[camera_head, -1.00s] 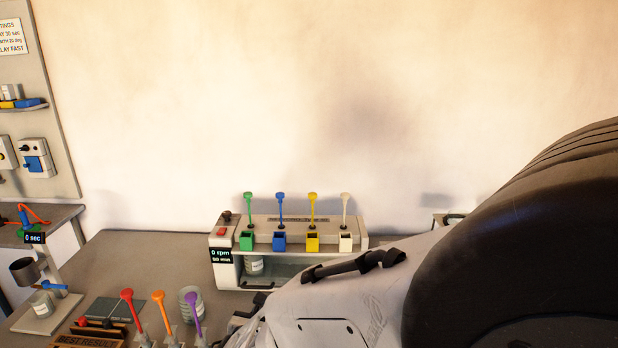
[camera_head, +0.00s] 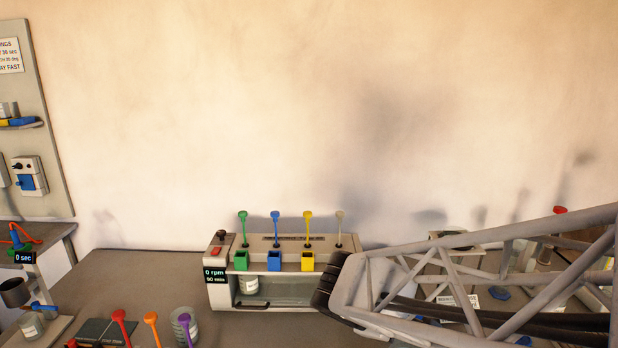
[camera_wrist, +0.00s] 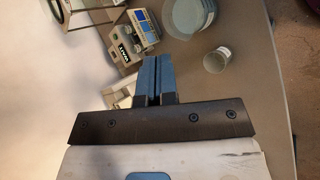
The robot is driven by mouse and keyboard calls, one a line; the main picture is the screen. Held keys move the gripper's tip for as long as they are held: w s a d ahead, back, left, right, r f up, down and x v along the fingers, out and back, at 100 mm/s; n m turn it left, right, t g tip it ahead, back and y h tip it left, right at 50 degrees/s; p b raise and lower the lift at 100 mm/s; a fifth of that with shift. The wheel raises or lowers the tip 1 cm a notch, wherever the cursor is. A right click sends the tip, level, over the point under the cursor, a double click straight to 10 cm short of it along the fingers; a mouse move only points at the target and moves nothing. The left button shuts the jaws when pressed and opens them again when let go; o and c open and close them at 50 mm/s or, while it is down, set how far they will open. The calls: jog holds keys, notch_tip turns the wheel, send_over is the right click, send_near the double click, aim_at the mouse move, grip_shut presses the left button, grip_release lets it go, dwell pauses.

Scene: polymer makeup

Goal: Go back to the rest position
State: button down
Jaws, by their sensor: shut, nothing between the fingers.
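My gripper (camera_wrist: 151,80) shows in the wrist view with its two blue fingers side by side, shut and empty. It hangs above the bench, and the fingers touch nothing that I can make out. In the head view my grey lattice arm link (camera_head: 480,285) reaches in from the right edge. The gripper itself does not show in the head view.
A white machine (camera_head: 215,297) with green, blue, yellow and white levers stands at the back of the bench. Red, orange and purple spoons (camera_head: 151,320) stand at the front left. In the wrist view a glass dish (camera_wrist: 190,14) and a small jar (camera_wrist: 217,60) lie beyond the fingers.

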jog(key=s+d+r+m+g+y, duration=0.1)
jog(key=s+r+m+y, duration=0.2)
jog(key=s+m, duration=0.3)
jog(key=s+d+r+m+y, duration=0.1)
jog(key=s+r+m+y, duration=0.2)
jog(key=s+m, duration=0.3)
jog(key=shift+s+d+g+y, duration=0.35)
jog(key=shift+s+y, duration=0.25)
jog(key=shift+s, duration=0.65)
